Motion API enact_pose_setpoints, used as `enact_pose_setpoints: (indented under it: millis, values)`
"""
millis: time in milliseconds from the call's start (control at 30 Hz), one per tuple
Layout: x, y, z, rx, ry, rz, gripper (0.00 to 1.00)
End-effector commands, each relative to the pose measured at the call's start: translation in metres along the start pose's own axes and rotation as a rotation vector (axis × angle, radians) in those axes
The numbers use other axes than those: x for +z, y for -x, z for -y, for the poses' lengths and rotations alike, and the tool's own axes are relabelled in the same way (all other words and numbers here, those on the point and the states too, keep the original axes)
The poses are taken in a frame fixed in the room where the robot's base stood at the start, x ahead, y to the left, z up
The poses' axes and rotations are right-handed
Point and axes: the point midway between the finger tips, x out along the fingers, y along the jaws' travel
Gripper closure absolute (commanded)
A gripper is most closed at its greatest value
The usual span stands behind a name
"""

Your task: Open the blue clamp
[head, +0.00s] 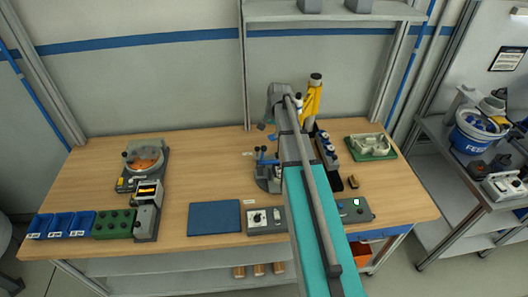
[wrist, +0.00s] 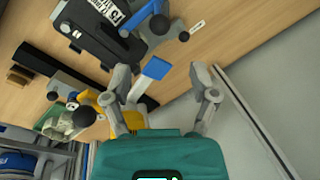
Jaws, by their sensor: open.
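The blue clamp (head: 263,158) stands on the table just left of my arm, with a blue lever and a grey base partly hidden by the arm. In the wrist view its blue lever (wrist: 140,17) lies at the top edge, beside a dark body with a white label, and is cut off by the frame. My gripper (wrist: 162,78) is open and empty, its fingers spread apart. In the wrist view the lever is above and apart from the fingertips. A small flat blue piece (wrist: 157,68) shows between the fingertips; I cannot tell its height.
A yellow upright device (head: 312,98) and a dark rack (head: 327,150) stand right of my arm. A green tray (head: 371,147) is farther right. A blue mat (head: 214,217) and a grey control box (head: 265,220) are in front. Wood left of the clamp is clear.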

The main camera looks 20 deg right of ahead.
Motion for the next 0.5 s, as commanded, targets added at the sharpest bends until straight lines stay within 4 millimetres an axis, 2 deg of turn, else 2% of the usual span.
enact_pose_setpoints:
  millis: [33,500]
  values:
    - [0.000,-0.008,-0.001,0.000,0.000,0.000,0.25]
    - [0.000,-0.044,-0.001,0.000,0.000,0.000,0.25]
